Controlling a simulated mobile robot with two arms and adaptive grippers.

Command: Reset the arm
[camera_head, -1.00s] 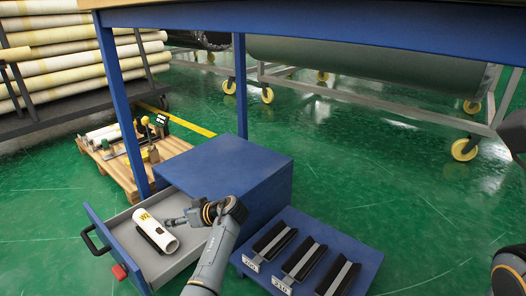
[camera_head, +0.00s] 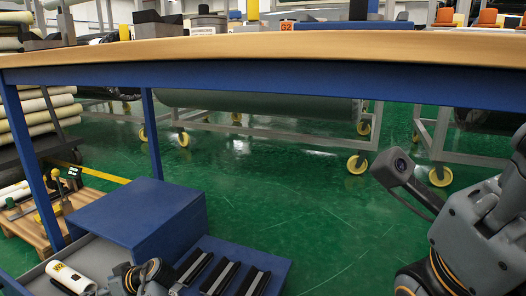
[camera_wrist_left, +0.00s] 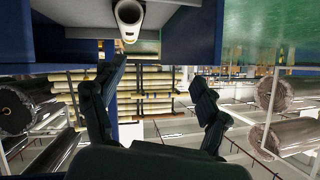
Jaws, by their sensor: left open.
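In the head view, my left gripper (camera_head: 118,279) is at the bottom left, over the open drawer, just right of a white wrapped roll (camera_head: 72,279) lying in it. In the left wrist view, the two dark fingers of my left gripper (camera_wrist_left: 158,82) are spread apart with nothing between them. The roll's open end (camera_wrist_left: 129,13) shows at the top of that view, apart from the fingers. My right arm (camera_head: 470,235) is folded at the right of the head view. No right gripper fingers can be made out.
A workbench with a wooden top (camera_head: 270,46) spans the head view above the blue drawer cabinet (camera_head: 140,215). A blue rack with black slots (camera_head: 275,268) stands right of the cabinet. A pallet (camera_head: 30,225) is at left. Green floor is clear beyond the rack.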

